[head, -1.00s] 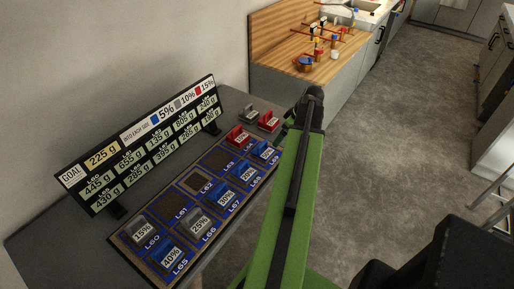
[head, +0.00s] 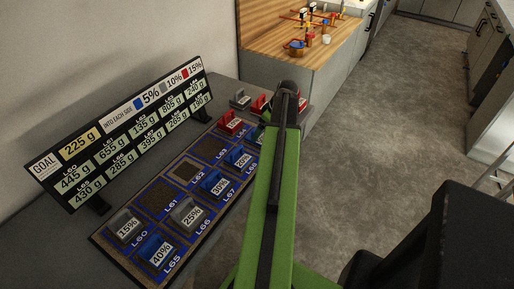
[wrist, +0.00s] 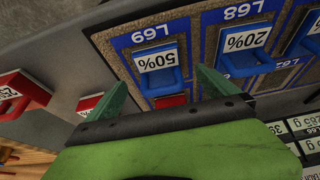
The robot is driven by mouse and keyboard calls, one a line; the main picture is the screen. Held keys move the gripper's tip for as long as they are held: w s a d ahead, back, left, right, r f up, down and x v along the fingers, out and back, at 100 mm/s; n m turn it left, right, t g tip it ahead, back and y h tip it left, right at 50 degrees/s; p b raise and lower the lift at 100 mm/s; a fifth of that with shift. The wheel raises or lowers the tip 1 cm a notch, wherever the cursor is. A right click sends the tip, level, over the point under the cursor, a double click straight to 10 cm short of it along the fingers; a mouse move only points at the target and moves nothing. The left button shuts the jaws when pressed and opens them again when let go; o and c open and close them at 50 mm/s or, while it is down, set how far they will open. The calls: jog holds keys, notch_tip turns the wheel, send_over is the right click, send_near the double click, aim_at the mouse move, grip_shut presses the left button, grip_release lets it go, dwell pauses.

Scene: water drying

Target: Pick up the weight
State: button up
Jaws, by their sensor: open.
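In the wrist view my gripper (wrist: 161,80) is open, with one green finger on each side of a blue weight (wrist: 160,80) labelled 50% in slot L69. The fingers appear to straddle it; I cannot tell whether they touch it. In the head view my arm hides this weight and most of the gripper. A blue 20% weight (head: 241,158) sits in L68, also in the wrist view (wrist: 245,50). Blue 30% (head: 216,184), grey 25% (head: 187,214), blue 40% (head: 158,251) and grey 15% (head: 127,226) weights sit in other slots. A red weight (head: 231,122) is at the far end.
The slotted board (head: 112,243) lies on a dark grey table (head: 60,240). The goal sign (head: 120,130) reads 225 g and stands behind it. A loose grey weight (head: 240,99) and red weight (head: 260,104) lie past the board. A wooden counter (head: 315,55) is farther back.

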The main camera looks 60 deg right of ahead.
jog(key=shift+w+f, duration=0.15)
jog(key=shift+f, duration=0.4)
jog(key=shift+r, duration=0.15)
jog(key=b+x, duration=0.5)
jog(key=shift+w+d, duration=0.1)
jog(key=shift+d, duration=0.05)
jog(key=c, duration=1.7)
jog(key=shift+c, duration=0.2)
jog(key=shift+r+p, duration=0.1)
jog(key=shift+p, duration=0.25)
